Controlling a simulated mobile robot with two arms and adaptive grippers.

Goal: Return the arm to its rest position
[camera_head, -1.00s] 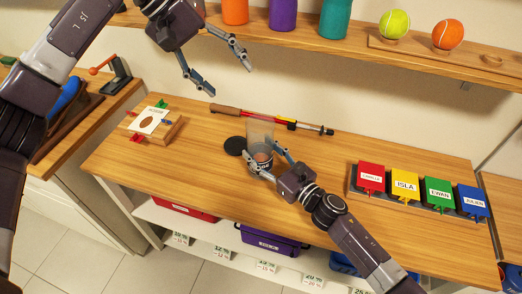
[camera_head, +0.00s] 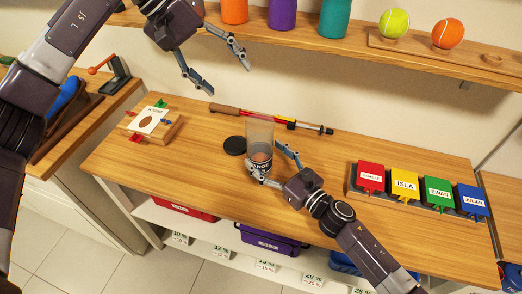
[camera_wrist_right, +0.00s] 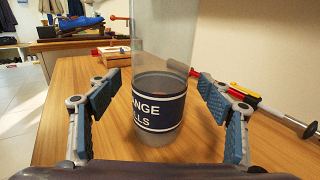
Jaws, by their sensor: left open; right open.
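My right gripper (camera_head: 272,164) is open at the middle of the wooden counter, just in front of a clear cylinder (camera_head: 260,135) with a dark label. In the right wrist view the cylinder (camera_wrist_right: 160,60) stands upright between the two spread fingers (camera_wrist_right: 160,118), with a gap on each side. The label reads partly "ANGE" and "LLS", and something orange shows low inside. My left gripper (camera_head: 221,68) is open and empty, high at the upper left in front of the wall.
A black disc (camera_head: 234,145) lies left of the cylinder, and a red-and-yellow tool (camera_head: 270,118) lies behind it. Coloured name boxes (camera_head: 404,185) stand at the right. A wooden block with a card (camera_head: 148,120) is at the left. Balls and bottles sit on the upper shelf (camera_head: 350,50).

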